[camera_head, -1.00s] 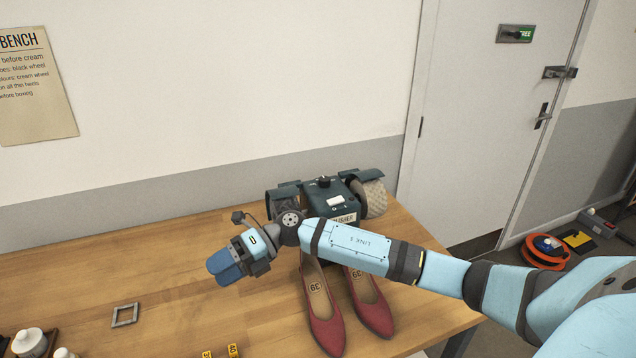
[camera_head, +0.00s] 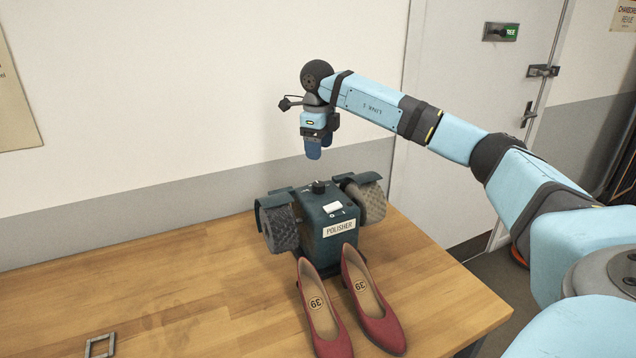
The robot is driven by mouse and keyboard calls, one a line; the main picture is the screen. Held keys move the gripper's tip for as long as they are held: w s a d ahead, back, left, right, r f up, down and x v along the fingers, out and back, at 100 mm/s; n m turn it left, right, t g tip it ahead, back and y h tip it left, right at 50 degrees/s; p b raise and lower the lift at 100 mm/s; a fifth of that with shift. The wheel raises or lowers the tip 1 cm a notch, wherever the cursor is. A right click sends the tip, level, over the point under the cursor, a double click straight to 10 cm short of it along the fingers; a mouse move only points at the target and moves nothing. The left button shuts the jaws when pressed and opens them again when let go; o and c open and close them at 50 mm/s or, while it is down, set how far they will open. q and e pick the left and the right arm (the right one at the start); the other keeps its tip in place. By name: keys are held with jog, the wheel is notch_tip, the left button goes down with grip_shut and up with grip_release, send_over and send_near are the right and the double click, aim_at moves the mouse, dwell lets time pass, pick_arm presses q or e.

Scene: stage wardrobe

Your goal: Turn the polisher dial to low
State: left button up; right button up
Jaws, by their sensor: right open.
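The polisher (camera_head: 318,232) is a dark green box with a labelled front, standing at the back of the wooden bench with a wheel on each side. Its black dial (camera_head: 319,187) sits on top, and a white patch or switch is in front of it. My right gripper (camera_head: 313,153) hangs above the dial, pointing down, open and empty, apart from the polisher. The setting marks around the dial are too small to read. My left gripper is not in view.
A pair of red shoes (camera_head: 372,312) stands right in front of the polisher. A small grey square frame (camera_head: 100,346) lies at the front left of the bench (camera_head: 190,280). The wall is close behind the polisher; the bench's left side is largely clear.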

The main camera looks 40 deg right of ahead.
aim_at(319, 184)
jog(key=f, duration=1.1)
jog(key=shift+w+d, duration=0.25)
jog(key=c, duration=0.9)
